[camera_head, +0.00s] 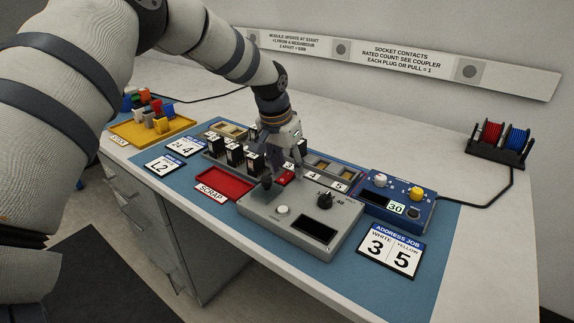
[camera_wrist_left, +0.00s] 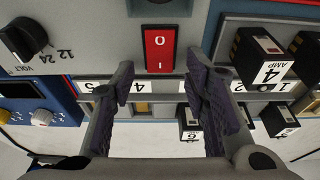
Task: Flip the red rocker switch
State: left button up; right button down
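The red rocker switch (camera_wrist_left: 160,50) shows in the left wrist view, set in the grey unit's panel and marked O and I. It lies ahead of the gap between my left fingertips, with no finger seen touching it. In the head view a small red part of it (camera_head: 285,178) shows below my left gripper (camera_head: 285,160); the fingers hide the rest. My left gripper also shows in the left wrist view (camera_wrist_left: 163,88), its two dark-padded fingers spread apart with nothing between them. The grey unit (camera_head: 265,226) has a black knob, a white button and a dark display. My right gripper is not in view.
A blue unit (camera_head: 398,209) with a yellow knob stands to the right of the grey one. A slotted rail with black AMP blocks (camera_head: 235,154) is close behind and left. A red scrap tray (camera_head: 228,182) lies left. The blue mat (camera_head: 335,264) has free room in front.

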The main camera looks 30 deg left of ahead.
pick_arm(q)
jog(key=v, duration=1.2)
